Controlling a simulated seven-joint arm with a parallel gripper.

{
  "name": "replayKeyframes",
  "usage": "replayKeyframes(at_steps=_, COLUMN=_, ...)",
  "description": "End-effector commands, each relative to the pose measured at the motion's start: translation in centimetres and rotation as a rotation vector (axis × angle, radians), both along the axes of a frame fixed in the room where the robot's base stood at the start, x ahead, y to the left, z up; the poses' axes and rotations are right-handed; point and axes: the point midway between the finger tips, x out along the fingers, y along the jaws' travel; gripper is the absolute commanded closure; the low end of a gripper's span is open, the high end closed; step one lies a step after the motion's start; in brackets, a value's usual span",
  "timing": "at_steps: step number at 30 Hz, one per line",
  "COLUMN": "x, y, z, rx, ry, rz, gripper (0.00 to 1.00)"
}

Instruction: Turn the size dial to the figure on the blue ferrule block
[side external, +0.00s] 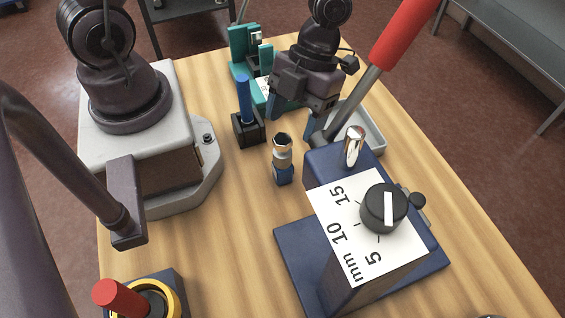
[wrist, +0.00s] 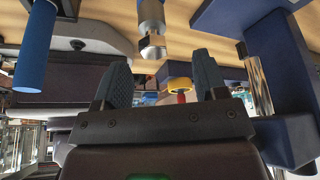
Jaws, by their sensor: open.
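The size dial (side external: 378,212) is a black knob with a white bar, on a white plate marked 15, 10 and 5 mm. The bar's lower end lies nearest the 5 tick; which end is the pointer I cannot tell. The plate sits on a dark blue press (side external: 335,282). The ferrule also shows in the wrist view (wrist: 151,22). My gripper (side external: 292,117) is open and empty, behind the ferrule and apart from the dial.
The press has a red-handled lever (side external: 403,34) rising beside my gripper and a chrome post (side external: 354,147). A blue rod (side external: 243,99) stands in a black block. A grey tray (side external: 372,128) lies behind the press.

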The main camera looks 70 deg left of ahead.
Motion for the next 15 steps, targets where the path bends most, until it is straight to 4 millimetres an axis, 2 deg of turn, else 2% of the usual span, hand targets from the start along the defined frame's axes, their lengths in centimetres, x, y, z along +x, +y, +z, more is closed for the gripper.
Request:
replayKeyframes(at_steps=3, x=-0.5, y=-0.3, z=-1.4, rx=0.001, ry=0.003, rz=-0.001, gripper=0.34)
replayKeyframes(at_steps=8, x=-0.9, y=-0.4, z=-2.3, rx=0.0, ry=0.002, rz=0.001, gripper=0.34)
replayKeyframes(at_steps=15, x=-2.5, y=-0.5, z=-5.4, rx=0.0, ry=0.005, rz=-0.001, gripper=0.34)
